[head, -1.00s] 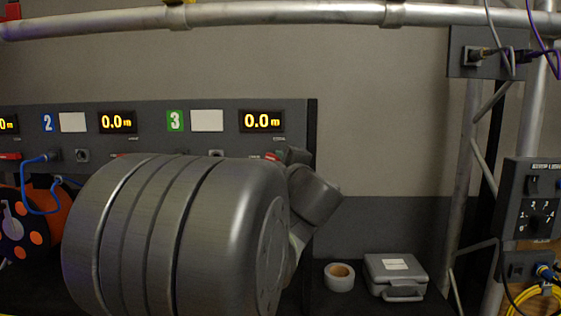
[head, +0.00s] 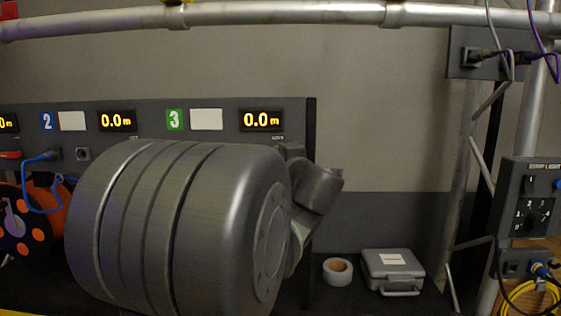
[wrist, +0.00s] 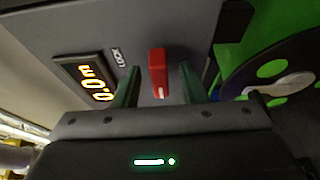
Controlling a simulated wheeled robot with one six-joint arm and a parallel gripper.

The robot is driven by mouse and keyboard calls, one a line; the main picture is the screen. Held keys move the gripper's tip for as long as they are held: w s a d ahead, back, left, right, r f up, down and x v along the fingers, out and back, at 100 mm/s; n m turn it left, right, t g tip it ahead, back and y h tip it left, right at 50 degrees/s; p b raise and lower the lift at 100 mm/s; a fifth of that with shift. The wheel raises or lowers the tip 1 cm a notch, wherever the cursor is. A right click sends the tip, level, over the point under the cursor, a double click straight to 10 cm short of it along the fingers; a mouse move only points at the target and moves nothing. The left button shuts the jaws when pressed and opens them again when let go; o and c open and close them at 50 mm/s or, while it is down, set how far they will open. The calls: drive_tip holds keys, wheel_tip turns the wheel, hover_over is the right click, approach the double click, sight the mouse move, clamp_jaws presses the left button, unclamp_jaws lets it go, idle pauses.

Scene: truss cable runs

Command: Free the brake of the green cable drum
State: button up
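My gripper (wrist: 160,86) is open, with one finger on each side of the lever. Gaps show between the lever and both fingers. Part of the green cable drum (wrist: 235,57), with a dark flange, is at the right of the wrist view. In the head view, my arm hides my gripper, the lever and the green drum. The green number 3 label (head: 175,120) shows above my arm.
The panel's displays, including the rightmost one (head: 262,120), read 0.0 m. An orange drum (head: 50,215) with a blue cable is at the left. A tape roll (head: 338,272) and grey case (head: 393,271) sit on the right. A metal truss rail (head: 290,14) crosses the top.

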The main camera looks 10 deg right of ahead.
drive_tip(key=shift+s, duration=0.1)
drive_tip(key=s+d, duration=0.1)
drive_tip(key=s, duration=1.2)
drive_tip(key=shift+s+d, duration=0.25)
drive_tip(key=shift+w, duration=0.1)
drive_tip(key=w+a, duration=0.1)
drive_tip(key=w, duration=1.2)
drive_tip(key=shift+w+a, duration=0.25)
drive_tip(key=shift+w, duration=0.05)
drive_tip(key=shift+s, duration=0.15)
